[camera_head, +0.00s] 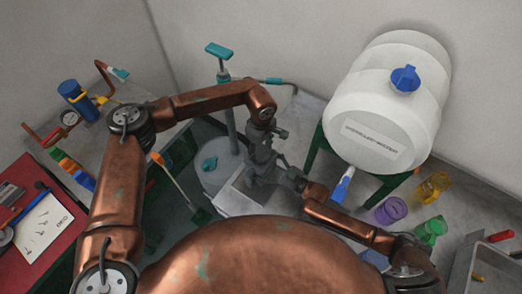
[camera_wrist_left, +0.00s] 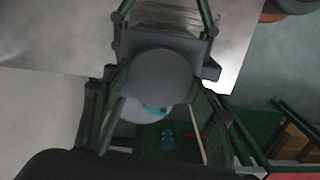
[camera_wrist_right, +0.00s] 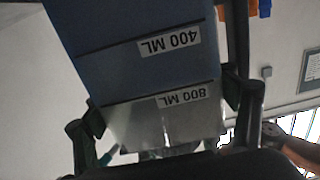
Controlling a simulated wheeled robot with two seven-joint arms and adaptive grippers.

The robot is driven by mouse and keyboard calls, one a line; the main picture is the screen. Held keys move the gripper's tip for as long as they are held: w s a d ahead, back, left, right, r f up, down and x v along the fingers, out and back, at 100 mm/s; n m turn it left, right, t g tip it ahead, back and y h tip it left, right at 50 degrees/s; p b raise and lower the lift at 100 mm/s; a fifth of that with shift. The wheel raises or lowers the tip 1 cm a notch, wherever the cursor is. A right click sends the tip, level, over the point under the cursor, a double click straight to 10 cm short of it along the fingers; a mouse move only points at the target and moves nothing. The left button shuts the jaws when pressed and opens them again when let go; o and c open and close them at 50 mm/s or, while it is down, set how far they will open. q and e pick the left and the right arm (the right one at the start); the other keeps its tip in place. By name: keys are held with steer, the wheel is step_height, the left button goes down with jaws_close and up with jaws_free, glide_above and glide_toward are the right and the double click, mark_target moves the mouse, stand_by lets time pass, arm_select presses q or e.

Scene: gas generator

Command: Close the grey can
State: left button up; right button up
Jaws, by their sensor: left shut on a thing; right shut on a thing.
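In the left wrist view a round grey disc, which looks like the lid (camera_wrist_left: 160,76), sits between the fingers of my left gripper (camera_wrist_left: 162,82). In the right wrist view a flat-sided can (camera_wrist_right: 140,60) with "400 ML" and "800 ML" labels, blue-grey above and pale grey below, is held between the fingers of my right gripper (camera_wrist_right: 165,115). In the head view my left gripper (camera_head: 260,160) and right gripper (camera_head: 285,178) meet closely at the centre, and their dark parts mostly hide the can and lid. I cannot tell whether the lid touches the can's opening.
A big white tank (camera_head: 385,110) with a blue cap stands on a green frame at right. Purple (camera_head: 391,210), green (camera_head: 431,231) and yellow (camera_head: 433,187) cups stand below it. A teal-handled pump (camera_head: 222,75) stands behind. A red table (camera_head: 35,225) is at left.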

arm_select(q)
steer(key=o, duration=1.3)
steer(key=shift+d, duration=0.1)
steer(key=shift+r, duration=2.3)
steer(key=shift+c, duration=0.4)
